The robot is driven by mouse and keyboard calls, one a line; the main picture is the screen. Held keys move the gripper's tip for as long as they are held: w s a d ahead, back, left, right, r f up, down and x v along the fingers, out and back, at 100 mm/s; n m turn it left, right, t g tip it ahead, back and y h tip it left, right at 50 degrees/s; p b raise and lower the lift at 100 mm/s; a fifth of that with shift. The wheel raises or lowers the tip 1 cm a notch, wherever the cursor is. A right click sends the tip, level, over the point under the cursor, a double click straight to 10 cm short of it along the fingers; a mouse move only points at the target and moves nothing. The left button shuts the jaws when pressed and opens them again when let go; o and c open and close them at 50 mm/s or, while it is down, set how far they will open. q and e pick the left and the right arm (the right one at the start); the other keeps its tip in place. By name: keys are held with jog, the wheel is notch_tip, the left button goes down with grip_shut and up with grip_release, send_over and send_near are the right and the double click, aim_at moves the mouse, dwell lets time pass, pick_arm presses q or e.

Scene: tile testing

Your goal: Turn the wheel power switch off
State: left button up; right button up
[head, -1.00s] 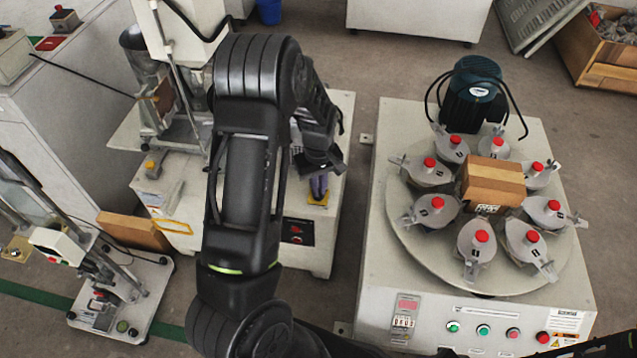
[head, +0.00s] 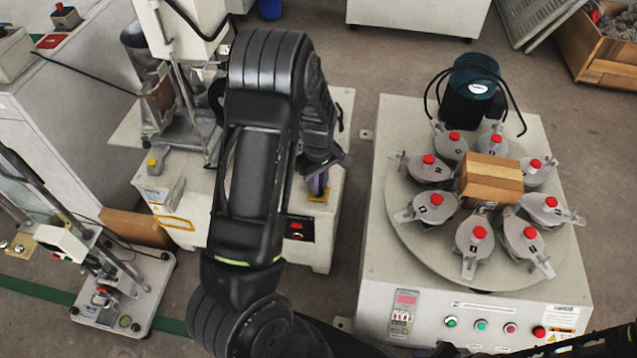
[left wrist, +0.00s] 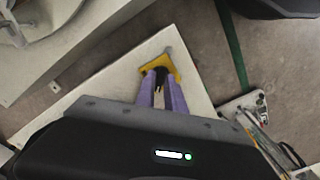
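My left gripper (head: 318,183) is over the right part of the white machine top (head: 338,125), with its purple fingers pointing down. In the left wrist view the two fingers (left wrist: 161,92) are a narrow gap apart. A small dark piece on a yellow plate (left wrist: 163,58) is at their tips; I cannot tell whether they touch or grip it. The yellow plate (head: 317,197) also shows in the head view, partly hidden by the fingers. A red switch on a dark panel (head: 298,229) is on the machine's front. My right gripper does not show.
On the right stands a machine with a round turntable (head: 405,215) of red-knobbed pots, a wooden block (head: 490,178) and a motor (head: 472,95). Its front has buttons. Another press stand (head: 125,290) is at lower left. Floor shows between the machines.

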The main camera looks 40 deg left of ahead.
pick_arm(q)
jog(key=o, duration=0.3)
notch_tip(320, 180, up, 8)
jog(key=shift+f+p, duration=0.1)
jog(key=shift+p, duration=0.8)
